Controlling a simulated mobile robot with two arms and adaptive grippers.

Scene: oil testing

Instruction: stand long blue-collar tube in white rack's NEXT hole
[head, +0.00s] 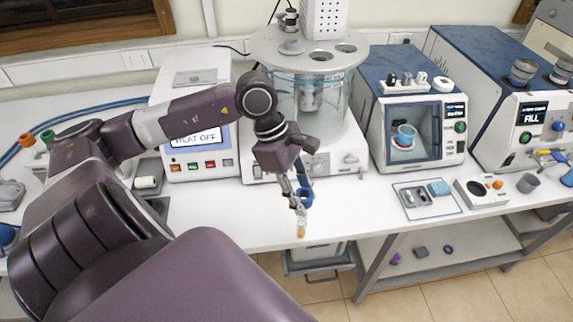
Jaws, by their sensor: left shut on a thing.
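My left gripper (298,197) is low over the front edge of the white bench, in front of the glass bath. It is shut on a thin, small tube (301,229), whose amber lower end hangs below the fingers. A blue ring-like part (305,194) shows right beside the fingers; I cannot tell whether it is the tube's collar. A small white holder (402,87) with black and white pieces stands on the blue-topped oven; I cannot tell if it is the white rack. My right gripper is not in view.
The glass bath (340,100) with a holed round lid stands behind the gripper. The oven (430,125) and a machine marked FILL (530,120) stand to the right. A tray (428,199) and a white block with orange pieces (481,192) lie along the front edge.

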